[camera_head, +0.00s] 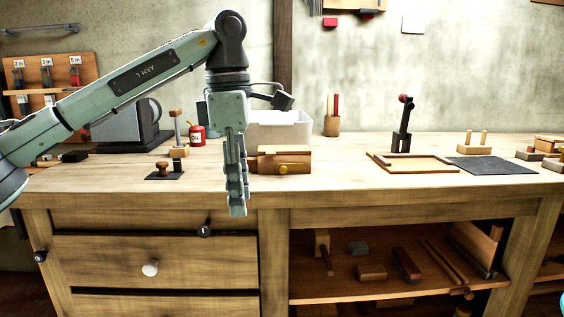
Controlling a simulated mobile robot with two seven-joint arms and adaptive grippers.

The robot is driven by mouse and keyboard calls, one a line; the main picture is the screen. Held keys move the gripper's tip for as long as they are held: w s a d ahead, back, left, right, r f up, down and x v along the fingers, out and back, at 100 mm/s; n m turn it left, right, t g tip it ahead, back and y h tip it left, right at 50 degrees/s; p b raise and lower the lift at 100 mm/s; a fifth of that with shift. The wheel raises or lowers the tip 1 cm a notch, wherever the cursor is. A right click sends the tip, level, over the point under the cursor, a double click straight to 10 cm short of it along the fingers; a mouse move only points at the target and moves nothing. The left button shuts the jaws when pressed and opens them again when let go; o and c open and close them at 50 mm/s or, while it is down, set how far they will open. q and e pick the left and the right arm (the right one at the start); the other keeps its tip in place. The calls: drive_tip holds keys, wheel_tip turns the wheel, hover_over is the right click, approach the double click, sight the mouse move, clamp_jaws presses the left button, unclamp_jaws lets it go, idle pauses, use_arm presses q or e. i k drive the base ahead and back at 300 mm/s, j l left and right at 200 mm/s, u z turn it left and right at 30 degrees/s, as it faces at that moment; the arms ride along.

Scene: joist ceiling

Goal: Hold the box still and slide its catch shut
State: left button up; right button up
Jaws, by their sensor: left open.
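A small brown wooden box (268,162) sits on the workbench near the front edge, in the middle of the head view. A round yellow-orange knob (283,169) shows on its front; I cannot tell whether this is the catch or how the catch stands. My left gripper (237,205) points downward at the bench's front edge, just left of the box and nearer to me. It is open and holds nothing that I can see; its fingers are seen nearly edge-on. It hides a little of the box's left side.
A white bin (290,130) stands behind the box. A dark block with a wooden knob (163,172) and a red can (197,134) are to the left. A shallow wooden tray (425,164) and dark mat (492,166) lie right. The bench between box and tray is clear.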

sight(283, 170)
drive_tip(key=i, duration=1.4)
